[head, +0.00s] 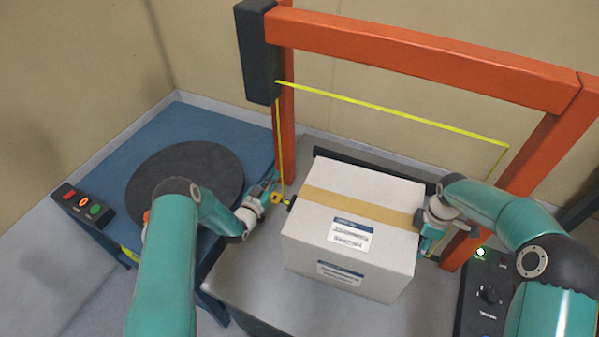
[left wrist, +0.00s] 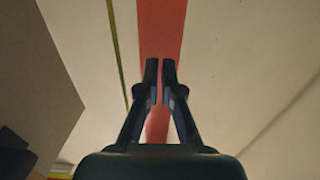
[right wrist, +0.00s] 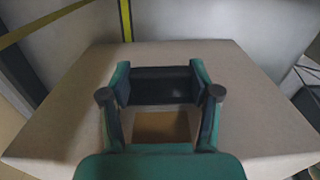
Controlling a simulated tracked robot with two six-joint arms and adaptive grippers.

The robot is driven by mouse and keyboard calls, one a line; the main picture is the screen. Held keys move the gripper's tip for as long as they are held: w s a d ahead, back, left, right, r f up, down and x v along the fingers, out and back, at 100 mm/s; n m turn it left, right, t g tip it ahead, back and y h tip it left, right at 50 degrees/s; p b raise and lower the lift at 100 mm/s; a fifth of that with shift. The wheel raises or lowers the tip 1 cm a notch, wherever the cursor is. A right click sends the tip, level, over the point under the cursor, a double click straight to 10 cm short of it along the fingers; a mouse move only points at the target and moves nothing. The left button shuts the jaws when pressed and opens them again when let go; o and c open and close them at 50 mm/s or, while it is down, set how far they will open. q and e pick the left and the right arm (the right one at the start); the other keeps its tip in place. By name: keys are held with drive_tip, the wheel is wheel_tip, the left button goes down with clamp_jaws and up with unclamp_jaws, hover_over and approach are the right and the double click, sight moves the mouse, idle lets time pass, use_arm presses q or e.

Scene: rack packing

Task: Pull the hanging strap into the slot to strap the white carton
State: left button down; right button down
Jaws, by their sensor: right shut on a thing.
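The white carton (head: 350,225), with a tan tape band and labels, stands on a grey table under an orange arch. A yellow strap (head: 400,117) runs from the arch's dark head, across above the carton, then down its right. Another length (head: 279,150) hangs at the left post, with a small yellow end piece (head: 277,198) low down. My left gripper (head: 273,190) is beside it; in the left wrist view its fingers (left wrist: 160,65) are nearly together, with the strap (left wrist: 116,50) left of them. My right gripper (head: 428,243) is at the carton's right side, shut on a dark bar (right wrist: 160,85); contact with the carton is unclear.
The orange arch (head: 430,55) stands over the grey table (head: 245,290). At left is a blue stand (head: 195,125) with a dark round plate (head: 165,165) and a button box (head: 82,203). A dark control panel (head: 485,290) is at the right, near my right arm.

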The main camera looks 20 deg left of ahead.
use_arm(q)
drive_tip(key=c, duration=1.3)
unclamp_jaws()
drive_tip(key=shift+c, duration=0.2)
drive_tip(key=s, duration=1.2)
use_arm(e)
drive_tip(key=shift+c, duration=0.9)
unclamp_jaws()
use_arm(q)
drive_tip(key=shift+f, duration=0.1)
use_arm(e)
drive_tip(key=shift+r, duration=0.1)
